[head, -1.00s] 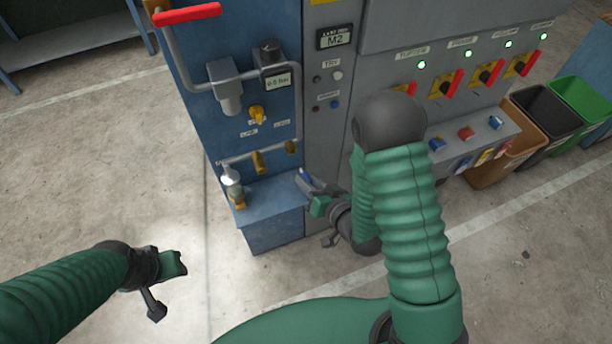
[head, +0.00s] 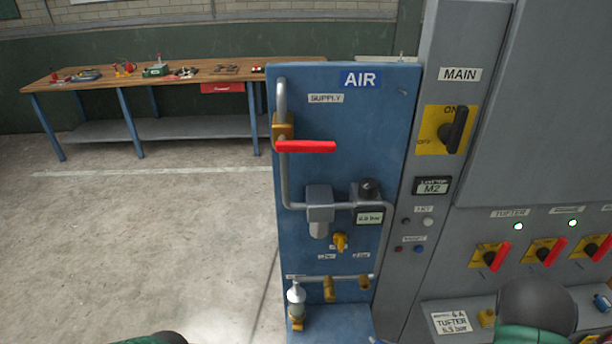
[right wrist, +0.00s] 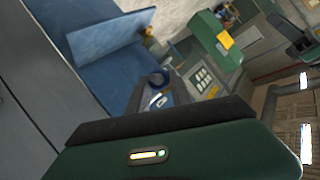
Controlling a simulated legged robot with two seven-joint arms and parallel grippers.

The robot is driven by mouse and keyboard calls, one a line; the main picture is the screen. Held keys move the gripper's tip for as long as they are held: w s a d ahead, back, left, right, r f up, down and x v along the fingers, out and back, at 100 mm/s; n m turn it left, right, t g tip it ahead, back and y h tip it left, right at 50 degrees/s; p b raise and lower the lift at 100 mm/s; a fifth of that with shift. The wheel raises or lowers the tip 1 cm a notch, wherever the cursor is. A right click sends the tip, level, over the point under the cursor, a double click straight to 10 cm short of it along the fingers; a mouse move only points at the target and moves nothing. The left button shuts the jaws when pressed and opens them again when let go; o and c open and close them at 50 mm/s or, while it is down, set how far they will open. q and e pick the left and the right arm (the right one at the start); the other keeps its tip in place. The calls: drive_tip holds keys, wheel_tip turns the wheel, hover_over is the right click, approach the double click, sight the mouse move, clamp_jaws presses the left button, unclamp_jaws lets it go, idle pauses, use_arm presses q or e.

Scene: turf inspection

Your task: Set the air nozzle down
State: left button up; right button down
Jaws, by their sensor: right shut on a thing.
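The air nozzle (right wrist: 157,82) shows in the right wrist view as a small grey piece with a blue ring, partly hidden by the gripper. My right gripper (right wrist: 155,103) is shut on it, close to a blue surface. Whether the nozzle touches that surface I cannot tell. Only part of my right arm shows at bottom right, and a sliver of my left arm at the bottom edge.
The blue AIR panel (head: 340,150) carries a red supply handle (head: 305,147), a gauge (head: 369,218) and brass outlets. Its blue ledge (head: 345,322) is cut off below. Grey switch cabinets (head: 560,110) stand to the right. A workbench (head: 180,75) is behind; open floor lies left.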

drive_tip(key=shift+s+d+f, duration=0.1)
drive_tip(key=shift+s+d, duration=0.2)
drive_tip(key=shift+s, duration=0.1)
drive_tip(key=shift+s+a+n+g, duration=0.1)
drive_tip(key=shift+n+g, duration=0.2)
drive_tip(key=shift+a, duration=0.1)
